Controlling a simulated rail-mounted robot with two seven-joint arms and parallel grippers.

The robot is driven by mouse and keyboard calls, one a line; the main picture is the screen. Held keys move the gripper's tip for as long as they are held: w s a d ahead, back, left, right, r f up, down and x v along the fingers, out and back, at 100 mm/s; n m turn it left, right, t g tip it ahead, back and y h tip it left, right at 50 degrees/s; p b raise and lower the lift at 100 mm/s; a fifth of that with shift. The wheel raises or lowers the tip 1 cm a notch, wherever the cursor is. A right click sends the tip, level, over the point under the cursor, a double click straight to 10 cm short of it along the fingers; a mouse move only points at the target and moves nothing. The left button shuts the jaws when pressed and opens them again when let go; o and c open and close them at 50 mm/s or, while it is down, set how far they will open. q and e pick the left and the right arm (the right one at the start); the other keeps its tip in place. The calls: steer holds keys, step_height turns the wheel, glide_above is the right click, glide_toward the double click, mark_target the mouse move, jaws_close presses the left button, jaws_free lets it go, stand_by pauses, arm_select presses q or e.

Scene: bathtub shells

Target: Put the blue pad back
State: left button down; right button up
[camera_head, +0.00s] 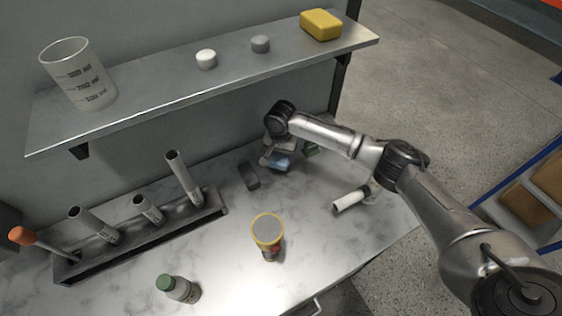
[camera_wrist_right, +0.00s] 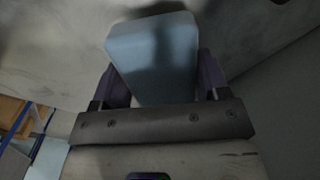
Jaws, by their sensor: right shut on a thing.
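The blue pad (camera_head: 280,163) is at the back of the marbled counter, below the right end of the shelf. My right gripper (camera_head: 272,158) is shut on it, and the arm hides part of both. In the right wrist view the pad (camera_wrist_right: 152,62) shows as a pale blue block between the two dark fingers (camera_wrist_right: 161,82). It is close above the counter surface; I cannot tell whether it touches. My left gripper is in neither view.
A dark grey block (camera_head: 250,176) lies just left of the pad, and a green item (camera_head: 311,149) is just right. A white cylinder (camera_head: 350,201), a yellow-rimmed container (camera_head: 267,232), a green-capped bottle (camera_head: 178,288) and a tube rack (camera_head: 150,240) stand around. The shelf (camera_head: 160,88) overhangs.

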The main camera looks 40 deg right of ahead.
mark_target(281, 161)
steer(key=shift+f+b, duration=0.5)
steer(key=shift+f, duration=1.5)
steer(key=shift+f, duration=0.15)
steer(key=o, duration=0.8)
